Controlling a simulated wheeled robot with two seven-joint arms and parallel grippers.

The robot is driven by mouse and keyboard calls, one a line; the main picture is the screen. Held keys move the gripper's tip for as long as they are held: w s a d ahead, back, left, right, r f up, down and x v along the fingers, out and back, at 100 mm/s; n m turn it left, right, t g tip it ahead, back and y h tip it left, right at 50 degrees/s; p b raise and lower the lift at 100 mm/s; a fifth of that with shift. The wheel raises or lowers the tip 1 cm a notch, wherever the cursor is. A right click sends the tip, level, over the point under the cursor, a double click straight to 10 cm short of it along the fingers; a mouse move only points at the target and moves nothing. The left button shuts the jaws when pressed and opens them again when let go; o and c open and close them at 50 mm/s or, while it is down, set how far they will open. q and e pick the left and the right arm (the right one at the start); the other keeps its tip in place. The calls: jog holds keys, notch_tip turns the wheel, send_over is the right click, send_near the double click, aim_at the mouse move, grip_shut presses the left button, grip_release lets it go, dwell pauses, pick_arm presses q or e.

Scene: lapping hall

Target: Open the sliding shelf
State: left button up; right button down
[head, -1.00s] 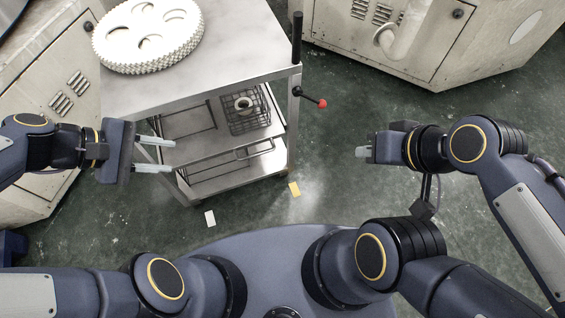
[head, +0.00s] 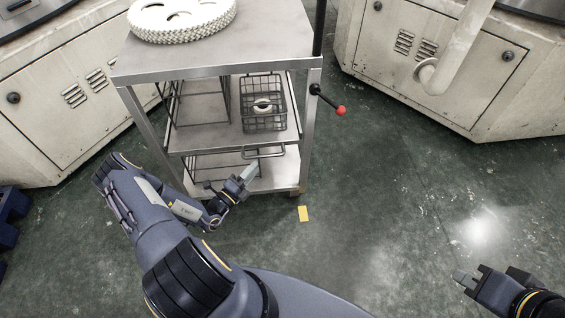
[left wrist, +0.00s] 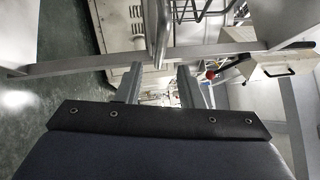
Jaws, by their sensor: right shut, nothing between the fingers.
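The sliding shelf (head: 215,137) is the middle grey tray of a metal cart, with a bar handle (head: 264,153) on its front edge. The shelf's front edge lies between the cart's front posts. My left gripper (head: 248,172) is just below and left of the handle, in front of the lower shelf, and apart from the handle in the head view. In the left wrist view its two fingers (left wrist: 160,88) are spread, with no object clearly between them. My right gripper (head: 462,279) is shut and empty at the lower right, far from the cart.
A wire basket (head: 264,115) with a ring-shaped part stands on the shelf. White toothed discs (head: 182,18) lie on the cart's top. A red-knobbed lever (head: 340,111) juts from the cart's right side. Cabinets (head: 440,60) stand behind. Floor right of the cart is clear.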

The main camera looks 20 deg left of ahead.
aim_at(266, 155)
pick_arm(q)
jog(key=x, duration=0.7)
jog(key=shift+w+d+r+b, duration=0.1)
jog(key=shift+w+b, duration=0.15)
jog(key=shift+b, duration=0.15)
jog(key=shift+c, duration=0.4)
grip_shut()
